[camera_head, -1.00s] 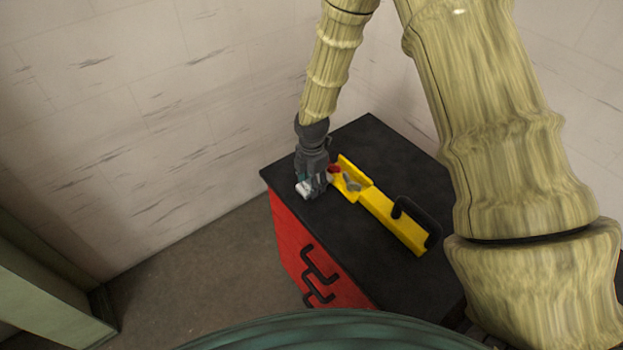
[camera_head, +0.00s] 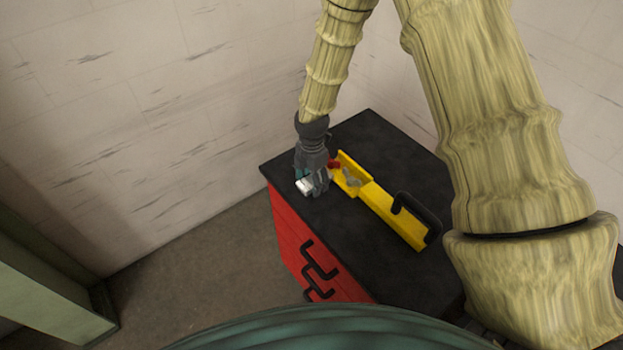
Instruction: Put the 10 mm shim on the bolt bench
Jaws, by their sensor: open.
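My gripper (camera_head: 314,188) points down low over the black top of a red cabinet, near its left rear edge. Its jaws are open. A small white piece (camera_head: 304,187) shows at the gripper's fingers; I cannot tell whether it is a separate part or belongs to the gripper. No piece can be made out as the 10 mm shim. I cannot tell whether this black-topped cabinet (camera_head: 345,243) is the bolt bench.
Black handles (camera_head: 319,263) stick out from the red front. A pale wall (camera_head: 150,120) stands behind; a green panel (camera_head: 45,290) is at left.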

